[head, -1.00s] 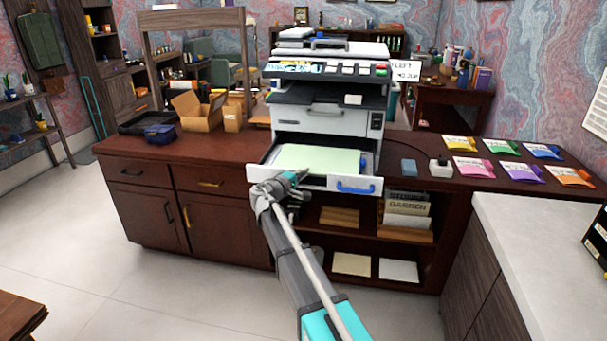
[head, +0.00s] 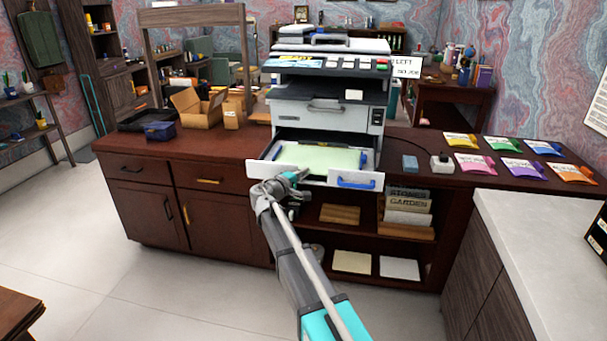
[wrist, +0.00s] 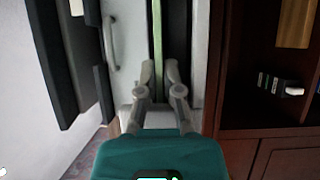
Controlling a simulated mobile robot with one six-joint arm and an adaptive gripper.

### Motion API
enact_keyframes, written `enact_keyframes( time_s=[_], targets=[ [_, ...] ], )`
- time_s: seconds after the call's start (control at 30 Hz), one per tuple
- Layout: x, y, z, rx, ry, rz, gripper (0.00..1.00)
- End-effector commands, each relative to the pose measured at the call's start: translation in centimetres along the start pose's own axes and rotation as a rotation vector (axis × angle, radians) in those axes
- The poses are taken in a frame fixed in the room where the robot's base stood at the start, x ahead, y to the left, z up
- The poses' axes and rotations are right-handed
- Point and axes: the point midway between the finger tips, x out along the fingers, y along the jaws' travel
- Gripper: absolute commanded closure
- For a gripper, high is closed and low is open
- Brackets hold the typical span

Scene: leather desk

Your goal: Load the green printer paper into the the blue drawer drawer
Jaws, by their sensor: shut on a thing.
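The printer (head: 326,116) stands on the wooden desk with its white drawer (head: 311,176) pulled out. The drawer's blue handle (head: 356,183) is on the right of its front. The pale green paper (head: 322,157) lies flat within the drawer's walls. My gripper (head: 299,178) is at the drawer's front, left of the handle, shut on the paper's near edge. In the wrist view the paper (wrist: 158,45) shows edge-on as a thin green strip between my fingers (wrist: 158,78). The exact grip point is partly hidden by the fingers.
Several coloured packets (head: 503,145) lie further right. A cardboard box (head: 198,108) is at left. Shelves below hold paper stacks (head: 352,262). A pale counter (head: 540,235) is at right.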

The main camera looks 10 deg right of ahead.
Motion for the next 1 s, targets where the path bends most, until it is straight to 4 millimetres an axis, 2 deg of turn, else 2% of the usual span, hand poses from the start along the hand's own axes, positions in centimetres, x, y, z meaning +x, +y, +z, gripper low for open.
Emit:
enact_keyframes(
  time_s=[0.23,0.27,0.3,0.43,0.47,0.77,1.0],
  targets=[
    [0.0,-0.5,0.0,0.000,0.000,0.001,1.00],
    [0.0,-0.4,0.0,0.000,0.000,0.001,0.86],
    [0.0,-0.4,0.0,0.000,0.000,0.001,0.79],
    [0.0,-0.4,0.0,0.000,0.000,0.000,0.55],
    [0.0,-0.4,0.0,0.000,0.000,-0.001,0.51],
    [-0.1,-0.6,0.1,0.002,-0.001,-0.005,0.51],
    [-1.5,-0.5,0.1,0.002,0.000,-0.005,0.51]
  ],
)
